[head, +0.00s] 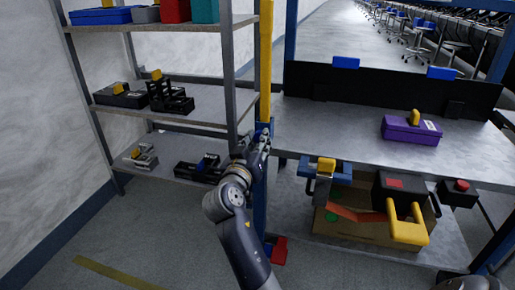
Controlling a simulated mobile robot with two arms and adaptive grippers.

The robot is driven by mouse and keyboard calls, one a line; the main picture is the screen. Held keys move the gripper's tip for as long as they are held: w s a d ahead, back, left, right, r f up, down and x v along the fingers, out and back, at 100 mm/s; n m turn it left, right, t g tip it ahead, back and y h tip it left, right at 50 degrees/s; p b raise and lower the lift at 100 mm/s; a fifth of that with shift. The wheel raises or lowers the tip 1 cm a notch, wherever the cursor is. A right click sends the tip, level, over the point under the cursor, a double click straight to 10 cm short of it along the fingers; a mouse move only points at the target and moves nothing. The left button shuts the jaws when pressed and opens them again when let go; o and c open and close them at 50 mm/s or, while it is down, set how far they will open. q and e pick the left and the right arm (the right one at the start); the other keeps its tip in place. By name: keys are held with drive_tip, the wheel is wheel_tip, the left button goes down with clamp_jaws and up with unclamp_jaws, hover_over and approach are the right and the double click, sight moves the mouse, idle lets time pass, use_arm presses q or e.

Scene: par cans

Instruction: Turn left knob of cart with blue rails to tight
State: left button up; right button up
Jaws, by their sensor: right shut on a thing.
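The cart with blue rails (260,205) fills the middle and right, with a grey top shelf (330,130) and blue uprights. At its left front corner, below a yellow post (265,60), a small blue part (263,126) shows that looks like the left knob. My right gripper (263,140) is at this corner, shut on that part. The fingers and wrist cover most of it, so I cannot tell how far it is turned.
A grey shelf rack (228,75) with tool boxes stands close on the left of my gripper. A purple box (411,130) sits on the cart's top shelf. A cardboard box (350,234) and a yellow-handled tool (410,225) are on the lower shelf. Open floor lies in front.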

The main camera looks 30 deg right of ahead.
drive_tip(key=shift+f+m, duration=0.2)
drive_tip(key=shift+m, duration=0.2)
drive_tip(key=o, duration=1.1)
drive_tip(key=shift+r, duration=0.1)
wheel_tip(320, 180, up, 10)
drive_tip(key=shift+a, duration=0.1)
